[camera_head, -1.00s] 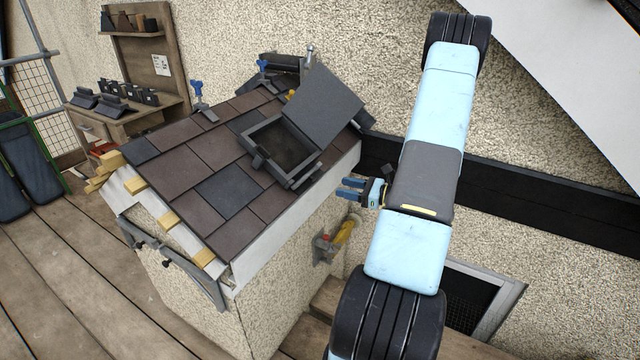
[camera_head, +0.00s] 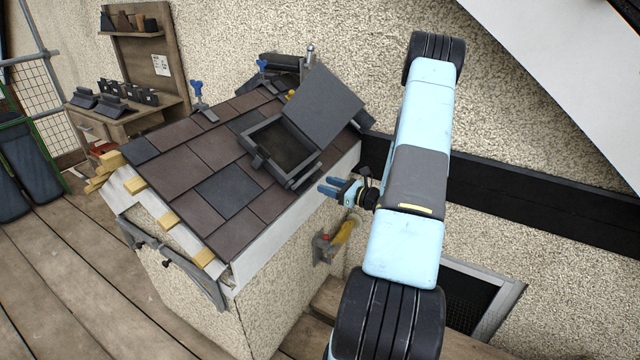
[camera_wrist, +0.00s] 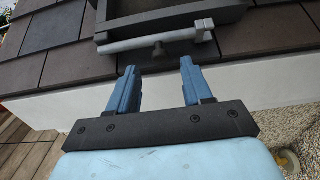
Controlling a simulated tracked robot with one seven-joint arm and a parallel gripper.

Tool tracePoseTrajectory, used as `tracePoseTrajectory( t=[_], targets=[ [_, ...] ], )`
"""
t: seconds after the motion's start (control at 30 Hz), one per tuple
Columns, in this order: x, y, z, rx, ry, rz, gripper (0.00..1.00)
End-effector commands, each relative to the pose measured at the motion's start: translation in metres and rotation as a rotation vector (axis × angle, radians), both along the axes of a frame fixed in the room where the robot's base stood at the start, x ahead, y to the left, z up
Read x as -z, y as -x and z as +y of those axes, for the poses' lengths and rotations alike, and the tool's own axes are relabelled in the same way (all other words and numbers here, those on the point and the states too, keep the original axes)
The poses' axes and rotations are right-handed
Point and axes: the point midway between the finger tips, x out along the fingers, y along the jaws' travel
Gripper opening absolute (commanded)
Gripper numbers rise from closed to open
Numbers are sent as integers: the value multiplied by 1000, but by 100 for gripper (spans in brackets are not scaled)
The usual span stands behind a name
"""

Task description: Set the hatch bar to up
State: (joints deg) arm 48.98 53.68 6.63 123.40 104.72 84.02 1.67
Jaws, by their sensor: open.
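The roof hatch (camera_head: 262,160) has a dark frame set in the tiles, and its grey lid (camera_head: 325,103) stands open. In the wrist view, a grey bar (camera_wrist: 140,44) runs along the lower outer edge of the hatch frame, with a small block at its right end and a round knob below its middle. The bar lies almost level in that view. My gripper (camera_head: 328,186) is open and empty, to the right of the hatch, off the roof's lower edge. In the wrist view, my gripper (camera_wrist: 158,68) points at the knob, with its fingers apart and not touching it.
The white eave board (camera_wrist: 255,103) runs below the hatch. A yellow-handled tool (camera_head: 345,232) hangs on the wall under the eave. Blue-handled clamps (camera_head: 197,92) stand at the ridge. A workbench (camera_head: 130,112) with dark pieces is at the far left.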

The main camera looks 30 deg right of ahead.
Motion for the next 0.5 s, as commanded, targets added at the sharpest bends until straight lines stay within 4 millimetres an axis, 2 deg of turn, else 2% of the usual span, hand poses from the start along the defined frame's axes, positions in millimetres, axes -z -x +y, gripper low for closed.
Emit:
tracePoseTrajectory(
  t=[0.2, 0.5],
  targets=[
    [0, -24, 14, 0, 0, 0, 50],
    [0, -33, 19, 0, 0, 0, 50]
  ],
)
